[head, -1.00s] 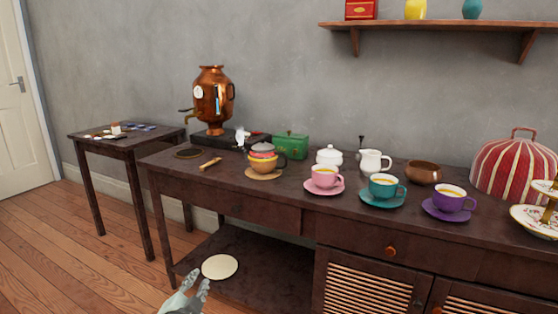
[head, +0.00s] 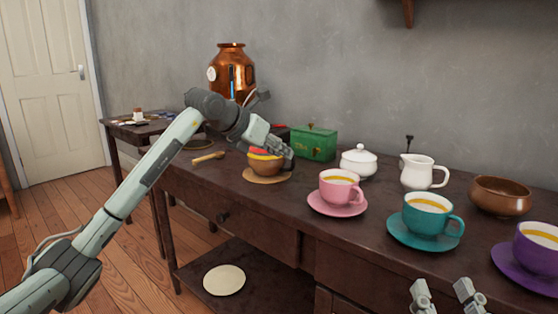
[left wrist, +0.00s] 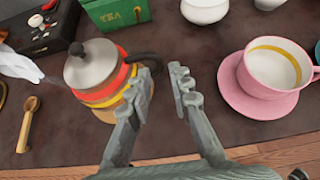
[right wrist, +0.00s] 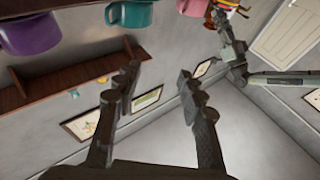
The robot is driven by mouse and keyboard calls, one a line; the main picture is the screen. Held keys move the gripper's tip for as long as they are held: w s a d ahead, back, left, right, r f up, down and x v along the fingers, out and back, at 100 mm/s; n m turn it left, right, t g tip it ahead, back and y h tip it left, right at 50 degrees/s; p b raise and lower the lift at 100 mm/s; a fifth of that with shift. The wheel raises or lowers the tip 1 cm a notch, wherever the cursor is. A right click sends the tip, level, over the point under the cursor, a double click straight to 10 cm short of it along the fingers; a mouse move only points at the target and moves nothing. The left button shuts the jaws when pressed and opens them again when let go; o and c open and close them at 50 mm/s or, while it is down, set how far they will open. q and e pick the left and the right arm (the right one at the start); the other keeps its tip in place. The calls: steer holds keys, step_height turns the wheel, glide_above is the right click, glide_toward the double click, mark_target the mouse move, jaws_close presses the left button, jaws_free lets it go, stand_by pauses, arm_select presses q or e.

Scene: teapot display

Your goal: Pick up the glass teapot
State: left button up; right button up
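The glass teapot (head: 264,166) stands upright on a tan round mat on the dark sideboard, its clear body showing red, yellow and orange bands. In the left wrist view the teapot (left wrist: 103,84) shows a metal lid and a black handle pointing toward my left gripper (left wrist: 162,77). That gripper is open, just beside the handle; I cannot tell whether the handle lies between the fingers. In the head view my left gripper (head: 284,151) hides the teapot's lid and handle. My right gripper (head: 447,290) is open and empty at the bottom right, also in its wrist view (right wrist: 160,78).
A green tea box (head: 312,143) stands behind the teapot, and a pink cup (head: 339,187) on a saucer to its right. A wooden scoop (head: 208,157) lies to its left. The copper samovar (head: 234,74), white sugar bowl (head: 358,161) and teal cup (head: 428,217) are nearby.

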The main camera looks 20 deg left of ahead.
mark_target(292, 160)
arm_select(q)
steer(key=x, duration=0.7)
steer(key=shift+f, duration=0.25)
jaws_close()
steer(key=shift+a, duration=0.1)
steer(key=shift+r, duration=0.2)
